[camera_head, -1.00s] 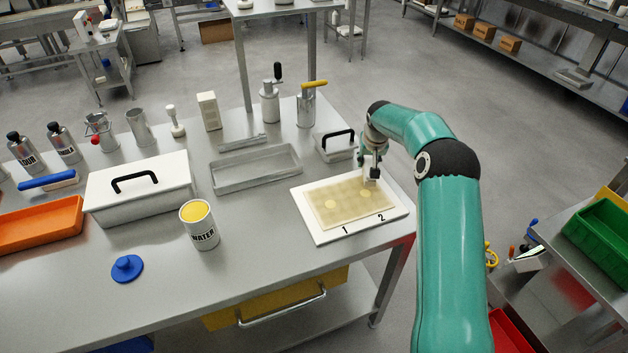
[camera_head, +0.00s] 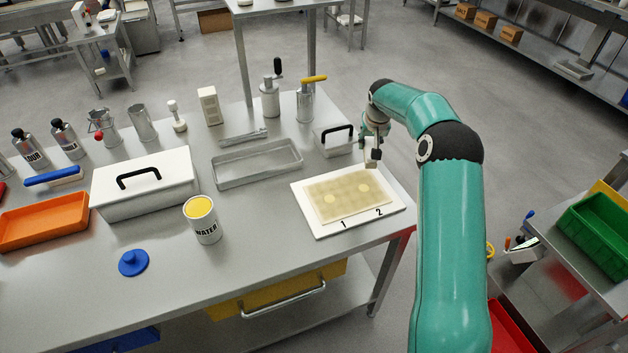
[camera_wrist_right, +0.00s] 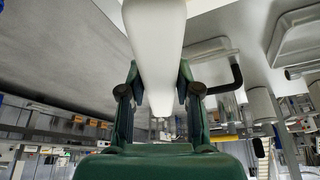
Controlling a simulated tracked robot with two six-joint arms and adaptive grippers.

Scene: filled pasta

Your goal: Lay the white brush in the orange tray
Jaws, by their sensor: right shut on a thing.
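The orange tray (camera_head: 60,238) is at the left end of the steel table and looks empty. My right gripper (camera_head: 372,160) is above the back right corner of the white board, far from the tray. It is shut on a white elongated thing, which I take to be the white brush; it fills the space between the fingers in the right wrist view (camera_wrist_right: 156,45). In the head view, only a small pale end of it shows below the fingers, and its bristles cannot be made out. My left gripper is not in view.
The white board (camera_head: 375,215) carries a dough sheet with two pale fillings. The front middle is clear.

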